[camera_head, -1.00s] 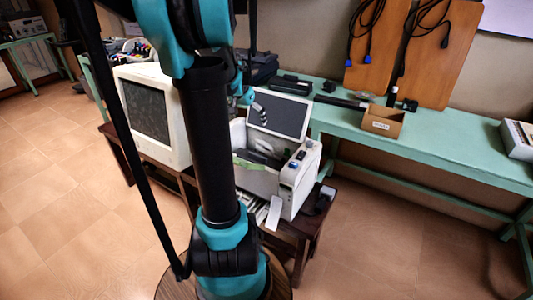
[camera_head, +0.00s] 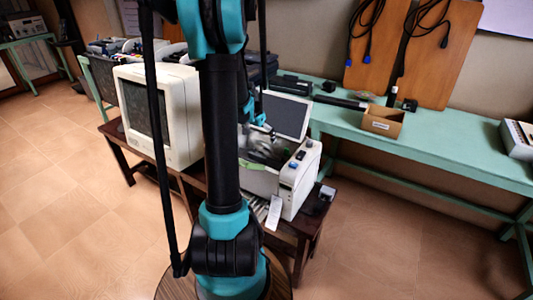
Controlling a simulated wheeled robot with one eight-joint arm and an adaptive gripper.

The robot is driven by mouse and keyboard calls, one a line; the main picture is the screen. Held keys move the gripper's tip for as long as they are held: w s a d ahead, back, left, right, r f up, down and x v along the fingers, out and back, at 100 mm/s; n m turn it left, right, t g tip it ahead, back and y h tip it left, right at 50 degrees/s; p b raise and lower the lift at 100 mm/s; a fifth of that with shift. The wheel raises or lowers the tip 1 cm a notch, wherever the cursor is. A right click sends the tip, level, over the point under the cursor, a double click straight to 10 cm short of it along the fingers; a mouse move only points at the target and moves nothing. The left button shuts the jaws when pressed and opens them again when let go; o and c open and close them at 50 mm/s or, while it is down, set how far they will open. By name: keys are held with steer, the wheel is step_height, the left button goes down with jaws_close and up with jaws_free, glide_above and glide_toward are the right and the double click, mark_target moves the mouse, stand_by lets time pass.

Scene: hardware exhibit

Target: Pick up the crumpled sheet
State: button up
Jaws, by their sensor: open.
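A pale grey shape that looks like the crumpled sheet (camera_head: 264,150) lies inside the open white printer (camera_head: 290,187), in the bay below its raised lid (camera_head: 286,115). It is small, and my arm hides the bay's left side. My gripper (camera_head: 271,134) is open, its teal wrist in front of the lid. It points down over the bay, above the sheet. The picture does not show whether the fingers touch the sheet, and nothing is visibly held.
The printer stands on a dark wooden bench (camera_head: 310,226), beside an old white monitor (camera_head: 184,120) on the left. The tiled floor in front is clear.

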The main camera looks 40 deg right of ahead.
mark_target(263, 142)
steer(key=shift+x, duration=2.7)
steer(key=shift+s+d, duration=0.1)
steer(key=c, duration=0.8)
